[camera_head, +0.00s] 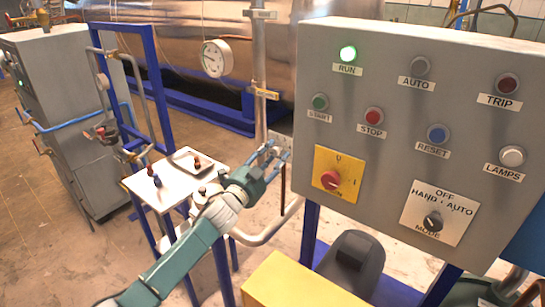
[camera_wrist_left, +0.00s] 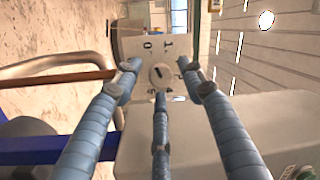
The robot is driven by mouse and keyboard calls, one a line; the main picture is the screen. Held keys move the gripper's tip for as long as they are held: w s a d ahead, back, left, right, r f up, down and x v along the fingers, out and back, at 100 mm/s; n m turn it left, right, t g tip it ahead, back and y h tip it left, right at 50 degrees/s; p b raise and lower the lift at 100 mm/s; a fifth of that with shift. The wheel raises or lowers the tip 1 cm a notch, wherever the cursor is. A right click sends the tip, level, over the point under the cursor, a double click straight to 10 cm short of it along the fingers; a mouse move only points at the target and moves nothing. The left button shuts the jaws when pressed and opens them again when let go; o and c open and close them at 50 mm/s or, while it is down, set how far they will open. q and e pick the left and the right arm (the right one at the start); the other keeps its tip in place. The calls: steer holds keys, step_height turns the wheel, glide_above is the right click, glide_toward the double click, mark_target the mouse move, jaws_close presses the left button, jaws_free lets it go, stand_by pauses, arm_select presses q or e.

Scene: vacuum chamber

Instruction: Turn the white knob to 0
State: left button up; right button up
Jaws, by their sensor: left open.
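The knob (camera_wrist_left: 162,75) shows in the left wrist view as a pale round dial with a small dark mark. It sits on a light plate (camera_wrist_left: 128,46) bearing a 0 and a 1 above it. I cannot tell surely which number the mark points at. My left gripper (camera_head: 274,155) is at the left side of the grey control panel in the head view, beside the edge of the plate (camera_head: 284,137). In the left wrist view its three blue fingers (camera_wrist_left: 160,80) are spread around the knob's outline; contact is unclear. My right gripper is out of view.
The control panel (camera_head: 388,100) has several buttons, a lit green RUN lamp (camera_head: 348,53), a red switch on yellow (camera_head: 330,180) and a mode selector (camera_head: 433,221). A small table with a tray (camera_head: 187,158) stands left. A gauge (camera_head: 216,59) hangs behind.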

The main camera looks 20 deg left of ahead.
arm_select(q)
steer(key=shift+s+a+f, duration=0.1)
steer(key=shift+s+a, duration=0.05)
steer(key=shift+s, duration=0.35)
steer(key=r+v, duration=0.1)
steer(key=v, duration=1)
steer(key=shift+f, duration=0.4)
